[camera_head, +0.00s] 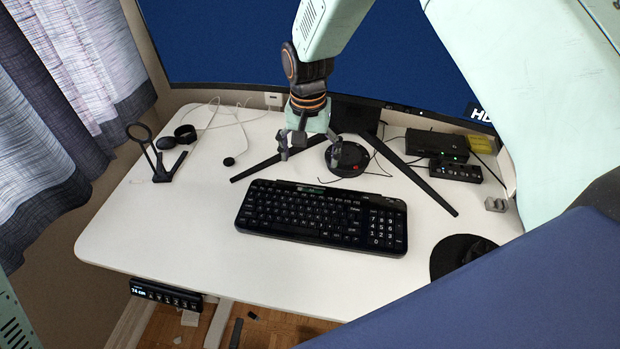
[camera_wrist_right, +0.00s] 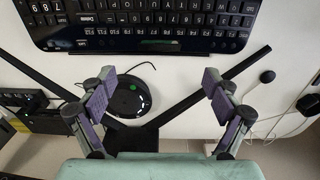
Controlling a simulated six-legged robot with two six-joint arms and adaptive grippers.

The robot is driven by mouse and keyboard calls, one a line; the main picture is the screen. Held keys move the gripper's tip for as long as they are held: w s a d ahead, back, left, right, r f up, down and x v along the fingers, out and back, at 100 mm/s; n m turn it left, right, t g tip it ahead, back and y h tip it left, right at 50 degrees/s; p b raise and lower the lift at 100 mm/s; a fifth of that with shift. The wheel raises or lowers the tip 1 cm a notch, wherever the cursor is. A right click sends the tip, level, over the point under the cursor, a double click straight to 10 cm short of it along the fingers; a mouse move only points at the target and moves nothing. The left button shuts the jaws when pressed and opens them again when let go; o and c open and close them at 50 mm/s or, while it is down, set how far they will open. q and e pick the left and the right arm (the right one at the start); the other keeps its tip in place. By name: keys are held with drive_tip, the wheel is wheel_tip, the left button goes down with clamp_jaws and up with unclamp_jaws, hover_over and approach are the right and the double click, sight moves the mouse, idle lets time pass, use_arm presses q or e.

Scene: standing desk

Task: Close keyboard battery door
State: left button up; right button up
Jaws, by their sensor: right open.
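The black keyboard (camera_head: 322,215) lies flat on the white desk, keys up. In the right wrist view the keyboard (camera_wrist_right: 150,25) appears upside down along the top, with a small green patch (camera_wrist_right: 62,43) at its rear edge. I cannot make out whether a battery door there is open. My right gripper (camera_head: 310,157) is above the desk just behind the keyboard's rear edge, pointing down. My left gripper is out of view.
Behind the keyboard are a round black device (camera_head: 348,160) and the monitor stand's splayed legs (camera_head: 420,187). Small black boxes (camera_head: 437,146) stand at the right, and a black mouse pad (camera_head: 452,257) is at the front right. The white desk (camera_head: 170,230) is clear left of the keyboard.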

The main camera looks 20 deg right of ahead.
sight(311, 187)
drive_tip(key=f, duration=0.3)
drive_tip(key=f+b, duration=0.1)
drive_tip(key=f, duration=0.3)
drive_tip(key=shift+d, duration=0.2)
drive_tip(key=shift+a+f, duration=0.2)
drive_tip(key=shift+f, duration=0.2)
drive_tip(key=shift+d, duration=0.15)
drive_tip(key=shift+d, duration=0.1)
drive_tip(key=shift+a, duration=0.2)
drive_tip(key=c, duration=0.6)
drive_tip(key=shift+d, duration=0.15)
drive_tip(key=c, duration=0.6)
drive_tip(key=shift+o, duration=0.2)
drive_tip(key=shift+s+t+h, duration=0.15)
drive_tip(key=shift+t+h, duration=0.25)
drive_tip(key=shift+t, duration=0.1)
drive_tip(key=shift+f, duration=0.1)
